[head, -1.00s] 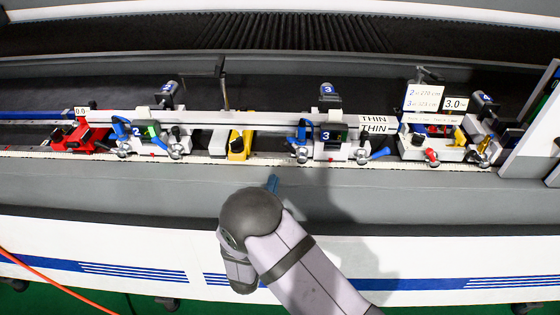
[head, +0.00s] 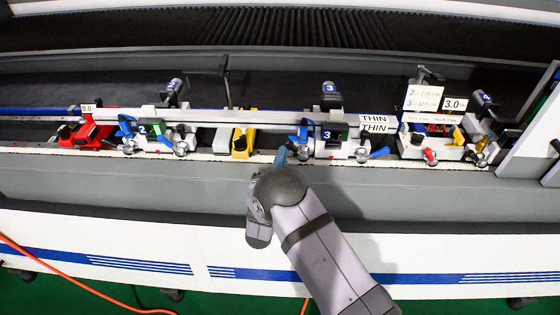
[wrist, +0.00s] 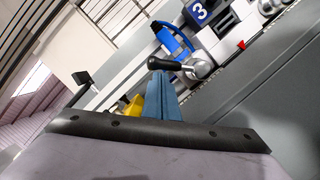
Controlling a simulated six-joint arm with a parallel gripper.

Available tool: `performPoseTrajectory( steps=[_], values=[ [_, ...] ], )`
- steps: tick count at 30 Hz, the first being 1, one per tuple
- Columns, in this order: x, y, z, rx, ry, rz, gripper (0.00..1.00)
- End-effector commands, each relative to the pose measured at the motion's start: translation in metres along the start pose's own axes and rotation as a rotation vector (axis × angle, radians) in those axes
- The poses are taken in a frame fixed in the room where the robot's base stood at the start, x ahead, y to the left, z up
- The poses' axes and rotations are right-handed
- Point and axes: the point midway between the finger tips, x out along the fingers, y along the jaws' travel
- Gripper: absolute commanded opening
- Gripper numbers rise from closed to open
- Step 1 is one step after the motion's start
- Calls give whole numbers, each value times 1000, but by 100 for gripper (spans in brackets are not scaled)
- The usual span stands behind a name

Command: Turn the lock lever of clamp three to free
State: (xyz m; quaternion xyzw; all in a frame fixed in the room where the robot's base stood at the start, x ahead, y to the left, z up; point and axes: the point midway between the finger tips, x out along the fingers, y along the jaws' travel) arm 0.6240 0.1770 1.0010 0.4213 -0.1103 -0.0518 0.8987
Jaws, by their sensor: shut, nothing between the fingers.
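Clamp three (head: 327,135) is a white unit with a blue-and-white 3 label, standing on the rail right of centre. In the wrist view its 3 label (wrist: 200,12) is at the top. A short lever with a black grip (wrist: 165,64) and a silver hub (wrist: 200,65) sits on its left side, below a blue handle (wrist: 172,38). Another blue lever (head: 379,153) points out at its lower right. My gripper (head: 281,156) is shut and empty, just left of clamp three. In the wrist view its blue fingers (wrist: 162,97) end just below the black grip; whether they touch cannot be told.
Clamp two (head: 150,138) and a red unit (head: 85,134) stand to the left. A yellow block (head: 242,144) is close on the left of my gripper. A white unit with signs (head: 432,145) stands to the right. The grey front ledge (head: 120,180) is clear.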

Motion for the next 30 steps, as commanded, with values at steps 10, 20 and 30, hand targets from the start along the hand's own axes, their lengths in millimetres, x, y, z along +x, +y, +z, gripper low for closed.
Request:
performPoseTrajectory(
  steps=[10,20,30],
  values=[
    [2,0,0,0,0,0,0],
    [3,1,3,37,-1,-9,0],
    [4,3,6,81,-3,-20,0]
  ],
)
